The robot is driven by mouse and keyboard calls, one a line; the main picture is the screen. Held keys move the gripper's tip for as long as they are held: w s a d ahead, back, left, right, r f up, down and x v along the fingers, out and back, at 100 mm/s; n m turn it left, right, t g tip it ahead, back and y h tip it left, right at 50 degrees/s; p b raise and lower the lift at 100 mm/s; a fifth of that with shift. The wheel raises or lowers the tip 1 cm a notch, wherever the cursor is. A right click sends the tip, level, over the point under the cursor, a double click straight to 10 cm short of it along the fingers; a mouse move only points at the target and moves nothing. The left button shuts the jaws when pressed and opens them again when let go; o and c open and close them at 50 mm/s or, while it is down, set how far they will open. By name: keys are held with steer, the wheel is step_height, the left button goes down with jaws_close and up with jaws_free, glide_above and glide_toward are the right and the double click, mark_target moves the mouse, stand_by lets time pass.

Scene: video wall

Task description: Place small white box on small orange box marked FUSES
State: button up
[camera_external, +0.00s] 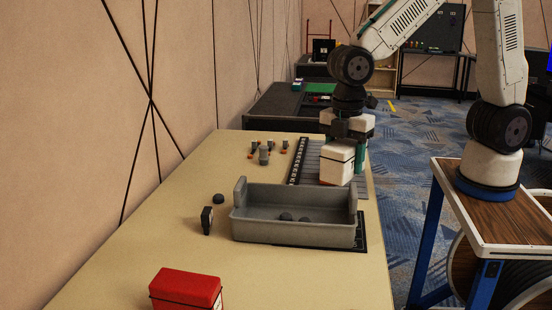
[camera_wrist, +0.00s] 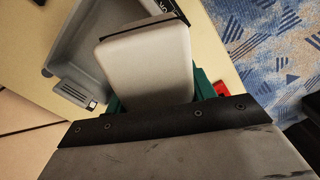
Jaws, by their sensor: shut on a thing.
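In the wrist view the white box (camera_wrist: 146,66) lies between the two green fingers. My gripper is shut on it. I cannot tell from the external view whether its underside touches anything. A red box (camera_external: 187,289) with a black band stands at the near edge of the table; I can read no marking on it. I see no box clearly marked FUSES.
A grey open bin (camera_external: 290,233) with dark round things inside stands mid-table on a black mat. The grey ribbed mat (camera_external: 307,163) lies behind it. Several small pegs (camera_external: 264,157) stand at the back left. A small dark upright piece (camera_external: 207,220) is left of the bin.

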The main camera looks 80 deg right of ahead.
steer(key=s+d+m, duration=0.4)
steer(key=d, duration=0.6)
steer(key=s+d+m, duration=0.4)
steer(key=d, duration=0.7)
steer(key=s+d+m, duration=0.4)
steer(key=d, duration=0.6)
step_height(320, 180, down, 6)
steer(key=r, duration=0.1)
steer(key=w+d, duration=0.1)
steer(key=w, duration=0.4)
steer(key=w+d+f, duration=0.1)
steer(key=w+d, duration=0.1)
steer(key=w, duration=0.3)
steer(key=w+d+f, duration=0.1)
steer(key=w, duration=0.4)
steer(key=shift+d, duration=0.4)
steer(key=shift+w+f, duration=0.1)
steer(key=shift+f, duration=1.65)
steer(key=shift+f, duration=0.1)
